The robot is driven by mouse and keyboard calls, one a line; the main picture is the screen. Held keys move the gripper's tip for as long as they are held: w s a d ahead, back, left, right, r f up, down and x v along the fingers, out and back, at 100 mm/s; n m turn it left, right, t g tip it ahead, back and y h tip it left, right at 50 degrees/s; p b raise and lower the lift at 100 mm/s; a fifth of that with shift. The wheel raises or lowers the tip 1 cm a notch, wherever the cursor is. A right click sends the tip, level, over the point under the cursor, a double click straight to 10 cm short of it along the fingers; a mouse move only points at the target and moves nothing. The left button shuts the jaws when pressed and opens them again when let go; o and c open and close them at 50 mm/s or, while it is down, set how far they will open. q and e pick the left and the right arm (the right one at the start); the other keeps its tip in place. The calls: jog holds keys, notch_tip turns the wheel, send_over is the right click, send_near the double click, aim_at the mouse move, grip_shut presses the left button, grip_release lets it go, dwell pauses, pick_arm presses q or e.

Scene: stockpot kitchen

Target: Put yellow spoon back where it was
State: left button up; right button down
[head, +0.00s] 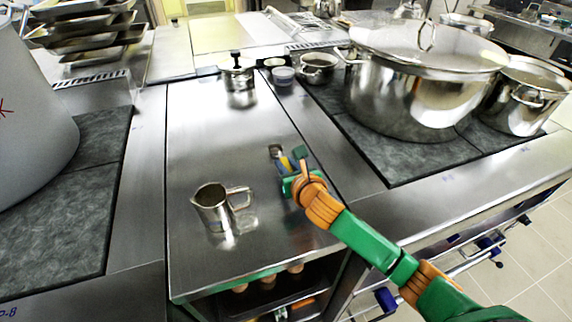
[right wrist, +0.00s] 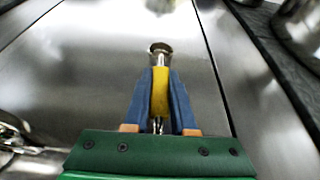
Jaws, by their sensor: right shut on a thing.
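The yellow spoon (right wrist: 160,92) shows in the right wrist view, with a yellow middle part and a round metal end pointing away from me. My right gripper (right wrist: 159,80) is shut on the yellow part, with one blue finger on each side. In the head view the right gripper (head: 287,163) is over the steel counter (head: 200,130), right of the metal jug, and the spoon (head: 285,162) shows as a small patch of yellow. I cannot tell whether the spoon touches the counter. My left gripper is not in view.
A metal jug (head: 213,208) stands at the front of the counter. A lidded pot (head: 238,76) and small cups (head: 282,75) stand at the back. A large stockpot (head: 420,90) is on the right hob, and a big grey pot (head: 30,120) on the left. The counter's middle is clear.

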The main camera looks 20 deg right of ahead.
jog(key=shift+f, duration=0.1)
jog(key=c, duration=0.7)
grip_release()
jog(key=shift+c, duration=0.2)
jog(key=shift+s+r, duration=0.15)
jog(key=shift+r, duration=0.1)
jog(key=p+v, duration=0.1)
jog(key=v, duration=1)
jog(key=shift+s+r, duration=0.1)
jog(key=shift+s, duration=0.25)
